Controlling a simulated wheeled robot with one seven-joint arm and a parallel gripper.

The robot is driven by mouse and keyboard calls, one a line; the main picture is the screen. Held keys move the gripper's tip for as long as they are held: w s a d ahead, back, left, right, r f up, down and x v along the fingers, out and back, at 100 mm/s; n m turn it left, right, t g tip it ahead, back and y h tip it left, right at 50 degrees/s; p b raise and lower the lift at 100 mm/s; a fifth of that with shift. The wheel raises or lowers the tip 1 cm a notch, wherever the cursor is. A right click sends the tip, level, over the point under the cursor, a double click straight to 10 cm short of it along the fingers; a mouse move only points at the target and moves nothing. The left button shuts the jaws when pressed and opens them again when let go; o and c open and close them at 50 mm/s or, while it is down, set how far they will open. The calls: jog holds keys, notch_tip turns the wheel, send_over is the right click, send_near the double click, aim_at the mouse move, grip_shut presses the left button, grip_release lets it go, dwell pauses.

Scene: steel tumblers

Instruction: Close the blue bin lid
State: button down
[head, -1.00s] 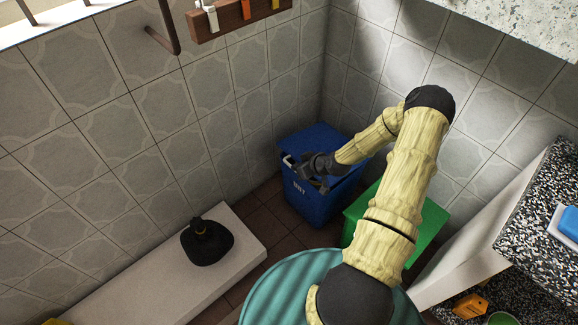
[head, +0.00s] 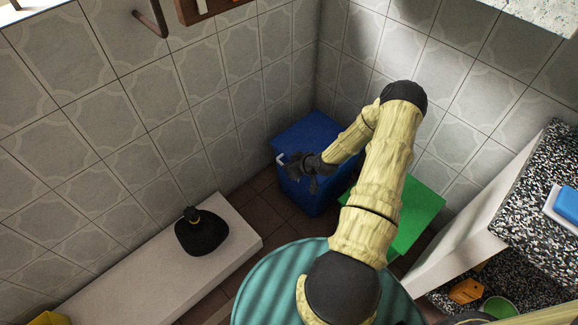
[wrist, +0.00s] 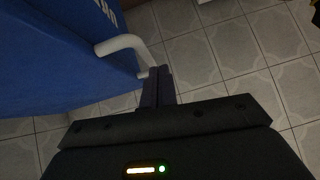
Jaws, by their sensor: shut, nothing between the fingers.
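The blue bin (head: 318,196) stands in the wall corner in the head view. Its blue lid (head: 303,133) looks flat across the top; my arm covers part of its front edge, so I cannot tell whether it is fully shut. A white handle (head: 281,159) shows at the bin's front left. My gripper (head: 297,170) is at the bin's upper front, with its fingers together and empty. In the wrist view, the bin's blue side (wrist: 60,60) with white lettering fills the left. The bent white handle (wrist: 125,43) ends beside the closed fingertips (wrist: 160,75); contact is unclear.
A green bin (head: 417,215) stands to the right of the blue one, partly behind my arm. A speckled counter (head: 530,195) is at right.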

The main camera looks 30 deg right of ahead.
jog(key=s+r+p, duration=0.5)
jog(key=s+r, duration=0.2)
jog(key=r, duration=0.3)
jog(key=shift+s, duration=0.2)
jog(key=shift+d+r, duration=0.1)
jog(key=s+a+r+m+g+h, duration=0.15)
jog(key=s+a+r, duration=0.3)
jog(key=r, duration=0.45)
jog(key=s+a+r+g+h, duration=0.1)
jog(key=s+a+r+g, duration=0.15)
jog(key=a+r, duration=0.45)
jog(key=s+a+r+m+g+h, duration=0.1)
jog(key=s+a+r, duration=0.3)
jog(key=r, duration=0.7)
notch_tip(320, 180, up, 30)
jog(key=d+p, duration=0.1)
jog(key=p, duration=2.9)
jog(key=shift+s+f+g, duration=0.15)
jog(key=shift+s+g, duration=0.15)
jog(key=shift+s, duration=0.05)
